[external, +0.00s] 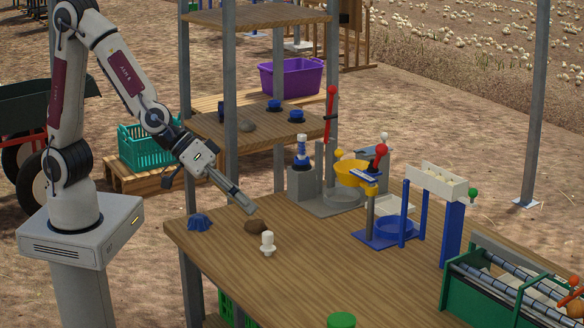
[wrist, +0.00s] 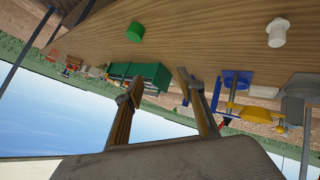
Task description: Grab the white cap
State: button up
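The white cap (external: 267,243) stands upright on the wooden table, near the table's left part. It also shows in the wrist view (wrist: 278,36) at the upper right, off to the side of the fingers. My gripper (external: 246,207) is above the table, up and to the left of the cap in the external view, and apart from it. In the wrist view my gripper (wrist: 155,88) has its two fingers spread, with nothing between them.
A brown lump (external: 256,226) lies just behind the cap, and a blue piece (external: 200,222) lies to the left. A green cap (external: 341,320) sits at the front. Blue, yellow and white devices (external: 370,190) stand at the back. Bare wood (external: 330,265) lies right of the cap.

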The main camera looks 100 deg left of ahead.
aim_at(264, 240)
jog(key=a+f+n+y, duration=0.1)
jog(key=a+f+y, duration=0.2)
jog(key=f, duration=0.2)
jog(key=a+f+n+y, duration=0.2)
jog(key=f+y, duration=0.1)
jog(key=f, duration=0.3)
jog(key=w+a+f+n+y, duration=0.1)
jog(key=a+f+n+y, duration=0.1)
jog(key=f, duration=0.4)
jog(key=shift+a+f+y, duration=0.15)
jog(key=shift+a+y, duration=0.7)
jog(key=shift+y, duration=0.15)
jog(key=s+a+y, duration=0.1)
jog(key=s, duration=0.1)
jog(key=s+a+f+y, duration=0.1)
jog(key=y, duration=0.1)
jog(key=s+a+f+y, duration=0.1)
jog(key=s, duration=0.1)
jog(key=shift+s+a+y, duration=0.1)
jog(key=shift+s+y, duration=0.25)
jog(key=shift+y, duration=0.05)
jog(key=shift+s+a+r+y, duration=0.15)
jog(key=shift+s+y, duration=0.35)
jog(key=shift+s, duration=0.35)
jog(key=shift+x, duration=1.35)
jog(key=shift+w+d+x, duration=0.1)
jog(key=shift+w+x, duration=0.1)
jog(key=shift+x, duration=1.1)
jog(key=shift+w+d+x, duration=0.15)
jog(key=shift+x, duration=1.15)
